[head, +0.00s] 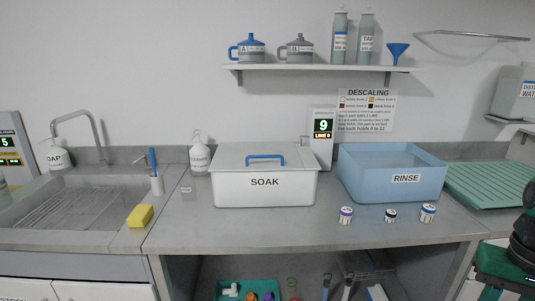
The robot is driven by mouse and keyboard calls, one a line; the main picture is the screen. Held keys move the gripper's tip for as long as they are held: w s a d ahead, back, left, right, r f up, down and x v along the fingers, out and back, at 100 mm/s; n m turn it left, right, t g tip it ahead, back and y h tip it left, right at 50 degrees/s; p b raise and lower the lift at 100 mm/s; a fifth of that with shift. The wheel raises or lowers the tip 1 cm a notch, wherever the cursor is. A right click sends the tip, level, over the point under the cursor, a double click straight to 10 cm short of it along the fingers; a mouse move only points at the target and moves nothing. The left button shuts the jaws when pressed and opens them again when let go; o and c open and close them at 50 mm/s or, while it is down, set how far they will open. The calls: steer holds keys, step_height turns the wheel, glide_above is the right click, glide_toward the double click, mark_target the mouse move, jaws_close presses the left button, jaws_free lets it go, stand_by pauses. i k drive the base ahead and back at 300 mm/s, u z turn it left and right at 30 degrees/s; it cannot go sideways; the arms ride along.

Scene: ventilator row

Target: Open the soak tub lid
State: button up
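The soak tub (264,191) is a white box labelled SOAK, standing in the middle of the steel counter. Its pale grey lid (232,158) lies flat on top and is shut. A blue bar handle (265,157) runs across the lid. My gripper (507,291) is partly in view at the lower right edge, dark green and black, well to the right of the tub and apart from it. Its fingertips are cut off by the frame, so its opening cannot be judged.
A blue rinse basin (407,179) stands right of the tub, with several small jars in front. A display reading 9 (323,125) and a soap bottle (199,156) stand close behind the tub. A shelf (320,67) hangs above. The counter before the tub is clear.

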mark_target(264, 150)
steer(key=z, duration=2.4)
steer(key=k, duration=0.7)
steer(key=u, duration=2.5)
steer(key=i, duration=0.95)
steer(key=z, duration=0.05)
